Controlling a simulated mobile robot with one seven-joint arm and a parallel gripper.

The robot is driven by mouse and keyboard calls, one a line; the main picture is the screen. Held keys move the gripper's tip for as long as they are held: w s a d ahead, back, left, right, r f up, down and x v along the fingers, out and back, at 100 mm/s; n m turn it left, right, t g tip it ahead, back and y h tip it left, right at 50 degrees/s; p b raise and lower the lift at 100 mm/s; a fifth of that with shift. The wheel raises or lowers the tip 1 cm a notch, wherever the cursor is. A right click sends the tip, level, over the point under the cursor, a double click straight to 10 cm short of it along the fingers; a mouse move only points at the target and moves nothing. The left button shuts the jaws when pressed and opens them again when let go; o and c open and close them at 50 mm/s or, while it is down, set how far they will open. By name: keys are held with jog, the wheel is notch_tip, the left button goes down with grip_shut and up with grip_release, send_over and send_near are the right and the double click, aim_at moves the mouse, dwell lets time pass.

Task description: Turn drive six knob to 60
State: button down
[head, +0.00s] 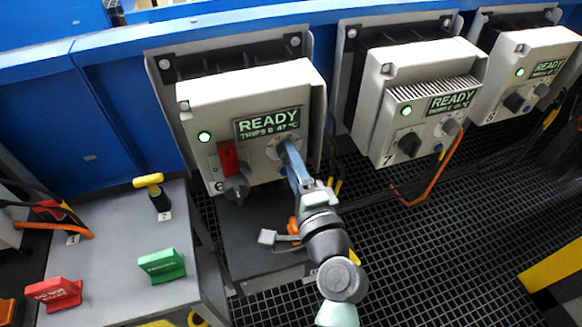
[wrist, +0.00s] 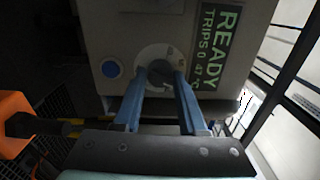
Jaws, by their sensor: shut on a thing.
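The drive six unit (head: 197,100) is the light grey box at left centre in the head view. Its display (head: 267,122) reads READY, with a trips and temperature line below. My gripper (head: 288,155) reaches up to the round dial below the display. In the wrist view, the blue fingers of my gripper (wrist: 162,85) are shut on the small grey knob (wrist: 159,72), one on each side. The pale dial plate (wrist: 146,56) shows around it, but its scale marks are too small or hidden to read. The fingers mostly hide the knob in the head view.
A dark rotary switch (head: 236,189) and a red piece (head: 229,156) sit left of the dial. A blue button (wrist: 111,69) is beside it. Drive seven (head: 372,130) stands to the right. A grey bench (head: 120,240) holds a green block (head: 162,265) and red block (head: 55,294).

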jog(key=shift+n+b, duration=3.45)
jog(key=shift+n, duration=1.15)
jog(key=c, duration=0.5)
grip_release()
jog(key=v, duration=1.3)
jog(key=shift+r, duration=0.1)
